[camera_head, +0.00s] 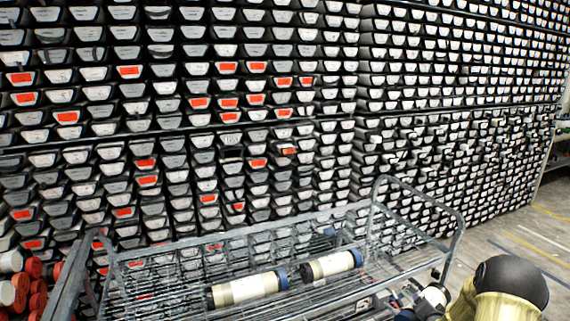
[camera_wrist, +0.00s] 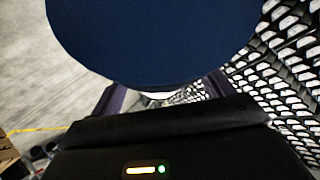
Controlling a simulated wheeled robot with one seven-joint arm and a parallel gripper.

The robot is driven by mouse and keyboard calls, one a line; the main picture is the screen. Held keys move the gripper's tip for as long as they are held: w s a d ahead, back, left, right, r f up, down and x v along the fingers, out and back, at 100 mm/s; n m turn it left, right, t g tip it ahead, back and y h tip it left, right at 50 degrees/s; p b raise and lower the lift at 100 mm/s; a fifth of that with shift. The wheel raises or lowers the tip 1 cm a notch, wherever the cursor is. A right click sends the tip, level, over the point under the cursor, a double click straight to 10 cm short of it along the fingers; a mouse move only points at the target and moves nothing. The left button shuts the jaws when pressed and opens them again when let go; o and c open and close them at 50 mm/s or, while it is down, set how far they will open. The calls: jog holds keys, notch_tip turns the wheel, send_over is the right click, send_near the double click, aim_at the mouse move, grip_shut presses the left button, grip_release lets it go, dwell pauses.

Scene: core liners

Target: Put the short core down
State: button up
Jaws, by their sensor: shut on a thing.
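In the wrist view a cylinder with a large dark blue round end, the held core (camera_wrist: 155,40), fills the top close to the camera. My gripper (camera_wrist: 162,93) is shut on it, with a finger showing on each side below the blue end. The core's length and far end are hidden. In the head view my gripper is only partly in view at the bottom edge, right of centre. Two pale cores with dark caps lie on the wire cart: a left core (camera_head: 245,288) and a right core (camera_head: 332,265), nearly end to end with a small gap.
The wire cart (camera_head: 418,264) has raised tube handles at both ends. Its mesh behind the two cores is bare. Stacked trays with white and orange labels (camera_head: 226,103) rise behind it. Red and white round-ended cylinders (camera_head: 22,284) stand at left. Floor (camera_head: 520,250) is clear at right.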

jog(key=s+a+f+n+y, duration=0.1)
jog(key=s+a+f, duration=0.1)
jog(key=a, duration=0.7)
jog(key=s+a+f+n+y, duration=0.1)
jog(key=s+a, duration=0.3)
jog(key=a, duration=0.6)
jog(key=s+a+f+n+y, duration=0.2)
jog(key=s+a+f, duration=0.1)
jog(key=a, duration=0.7)
jog(key=shift+s+t, duration=0.25)
jog(key=shift+t, duration=0.15)
jog(key=s+f, duration=0.4)
jog(key=f, duration=0.1)
jog(key=shift+s+f, duration=0.2)
dwell(0.4)
